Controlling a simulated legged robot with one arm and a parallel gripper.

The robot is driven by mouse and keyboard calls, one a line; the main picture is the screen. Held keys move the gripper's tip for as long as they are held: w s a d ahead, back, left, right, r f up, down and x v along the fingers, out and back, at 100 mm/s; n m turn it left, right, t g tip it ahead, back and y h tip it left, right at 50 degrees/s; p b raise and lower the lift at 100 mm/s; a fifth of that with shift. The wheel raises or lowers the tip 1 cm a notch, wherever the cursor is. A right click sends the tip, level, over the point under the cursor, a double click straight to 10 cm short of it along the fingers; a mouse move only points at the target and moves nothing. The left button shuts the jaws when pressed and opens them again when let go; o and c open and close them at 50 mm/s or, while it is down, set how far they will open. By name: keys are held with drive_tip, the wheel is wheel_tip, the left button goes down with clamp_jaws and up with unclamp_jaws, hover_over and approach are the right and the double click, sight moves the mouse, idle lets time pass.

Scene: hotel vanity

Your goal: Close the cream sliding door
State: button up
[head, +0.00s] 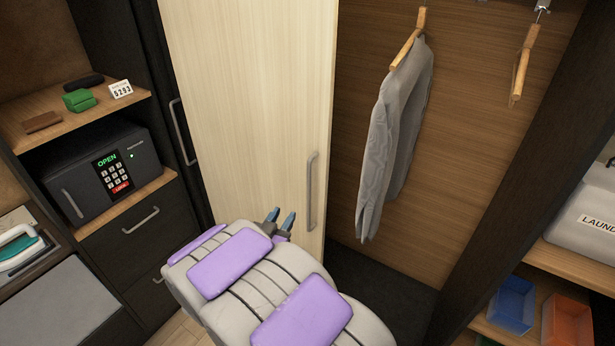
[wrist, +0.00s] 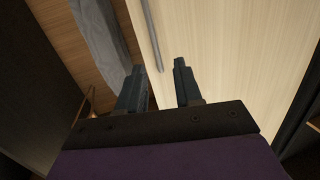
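The cream sliding door (head: 245,100) covers the left part of the wardrobe in the head view. The wardrobe's right part stands open, showing hanging clothes. A grey vertical handle (head: 311,190) is near the door's right edge. My gripper (head: 280,220) is in front of the door, just left of the handle's lower part. In the wrist view the door (wrist: 225,50) lies beyond the fingers, and the handle (wrist: 153,35) shows between and beyond the tips. My gripper (wrist: 160,80) has its fingers apart with nothing between them. Whether a finger touches the door cannot be told.
A grey shirt (head: 395,130) hangs in the open wardrobe, beside an empty wooden hanger (head: 523,65). A dark post (head: 500,190) bounds the opening at right. Shelves with a blue bin (head: 512,304) and an orange bin (head: 567,322) stand right. A safe (head: 100,165) stands left.

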sight(308, 180)
drive_tip(key=shift+t+h, duration=0.3)
drive_tip(key=shift+h, duration=0.3)
drive_tip(key=x, duration=1.6)
drive_tip(key=shift+w+d+r+b, duration=0.2)
drive_tip(key=shift+d+r+b, duration=0.1)
drive_tip(key=shift+d, duration=0.15)
clamp_jaws()
